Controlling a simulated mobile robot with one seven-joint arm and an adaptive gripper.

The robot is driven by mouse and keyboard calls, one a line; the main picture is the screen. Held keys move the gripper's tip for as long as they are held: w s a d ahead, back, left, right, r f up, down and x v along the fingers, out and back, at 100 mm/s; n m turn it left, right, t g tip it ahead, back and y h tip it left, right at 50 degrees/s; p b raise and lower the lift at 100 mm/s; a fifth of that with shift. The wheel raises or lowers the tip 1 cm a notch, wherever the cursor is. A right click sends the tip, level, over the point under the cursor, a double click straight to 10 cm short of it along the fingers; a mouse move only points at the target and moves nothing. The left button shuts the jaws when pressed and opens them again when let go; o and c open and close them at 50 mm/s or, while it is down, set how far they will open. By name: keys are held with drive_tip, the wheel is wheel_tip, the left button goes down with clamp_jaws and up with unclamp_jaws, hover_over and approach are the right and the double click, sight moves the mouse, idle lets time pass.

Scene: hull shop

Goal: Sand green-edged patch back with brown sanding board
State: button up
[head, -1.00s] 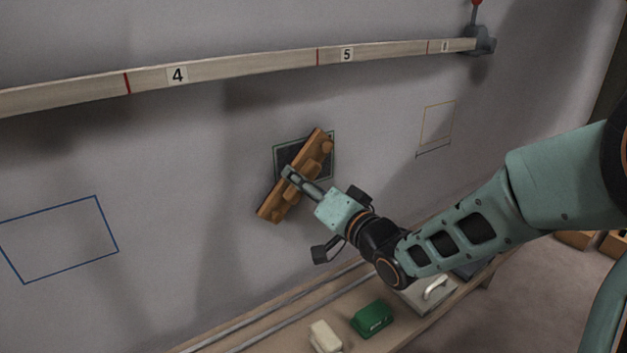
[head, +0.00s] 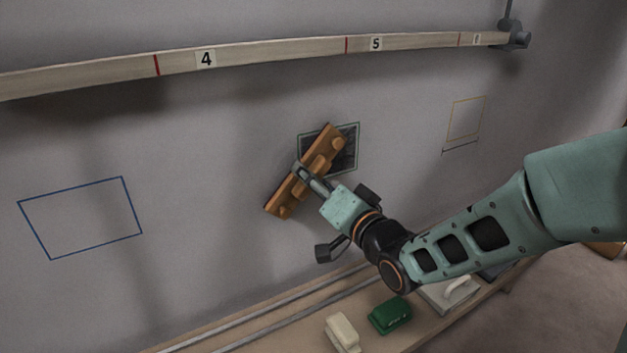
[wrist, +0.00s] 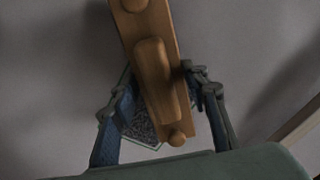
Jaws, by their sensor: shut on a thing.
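The brown sanding board (head: 322,148) is a long wooden board with knobs and a middle grip, held tilted against or close to the grey hull wall. My gripper (head: 305,172) is shut on its middle grip. The green-edged patch (head: 347,150) is a dark, mottled square behind the board; the board hides its left part, and its right part shows. In the wrist view the board (wrist: 150,75) runs between the two fingers of my gripper (wrist: 160,100), with part of the patch (wrist: 143,130) behind it. I cannot tell whether the board touches the patch.
A blue-outlined area (head: 82,217) is on the wall at left, a yellow-outlined one (head: 467,118) at right. A numbered wooden batten (head: 260,57) crosses above. The bench below bears a green block (head: 390,315), a cream block (head: 342,333) and a white-handled tool (head: 452,292).

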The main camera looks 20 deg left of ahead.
drive_tip(key=shift+w+a, duration=0.4)
drive_tip(key=shift+a, duration=0.15)
idle(0.4)
